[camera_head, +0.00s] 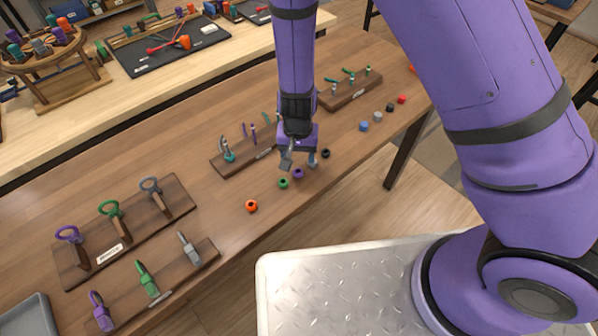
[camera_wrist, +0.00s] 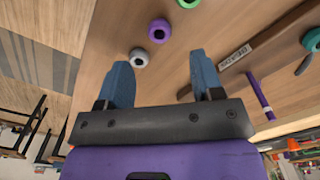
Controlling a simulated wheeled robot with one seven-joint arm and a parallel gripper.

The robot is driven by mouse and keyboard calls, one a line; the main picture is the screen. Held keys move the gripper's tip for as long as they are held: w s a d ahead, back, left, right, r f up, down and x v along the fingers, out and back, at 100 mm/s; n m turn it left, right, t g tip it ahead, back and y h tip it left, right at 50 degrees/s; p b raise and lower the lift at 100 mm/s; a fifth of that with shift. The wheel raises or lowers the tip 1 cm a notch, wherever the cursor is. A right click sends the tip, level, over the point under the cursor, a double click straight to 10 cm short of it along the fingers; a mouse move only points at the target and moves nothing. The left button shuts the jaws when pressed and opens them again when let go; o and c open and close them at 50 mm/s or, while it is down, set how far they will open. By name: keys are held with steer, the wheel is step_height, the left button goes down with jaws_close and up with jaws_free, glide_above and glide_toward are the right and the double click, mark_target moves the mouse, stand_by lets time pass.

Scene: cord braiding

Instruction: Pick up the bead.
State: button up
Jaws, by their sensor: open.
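Several small ring-shaped beads stand in a loose row on the wooden table. The orange bead (camera_head: 251,206) is nearest, then the green bead (camera_head: 283,183), the purple bead (camera_head: 298,173) and the black bead (camera_head: 325,153). My gripper (camera_head: 299,161) is over this row, open, with nothing between its fingers. In the wrist view, the grey bead (camera_wrist: 139,58) lies near the tip of the left blue finger, and the purple bead (camera_wrist: 159,31) lies beyond the fingertips. The green bead (camera_wrist: 188,3) is cut by the top edge. The head view does not show the grey bead clearly.
A labelled wooden rack (camera_head: 230,161) with thin upright tools stands just behind my gripper. Racks with looped tools (camera_head: 125,232) and coloured handles (camera_head: 148,280) are at left. Small coloured blocks (camera_head: 377,117) line the table's right side. The table edge is close to the beads.

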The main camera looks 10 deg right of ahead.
mark_target(298, 170)
steer(key=shift+s+f, duration=0.1)
steer(key=shift+f, duration=3.2)
steer(key=c, duration=1)
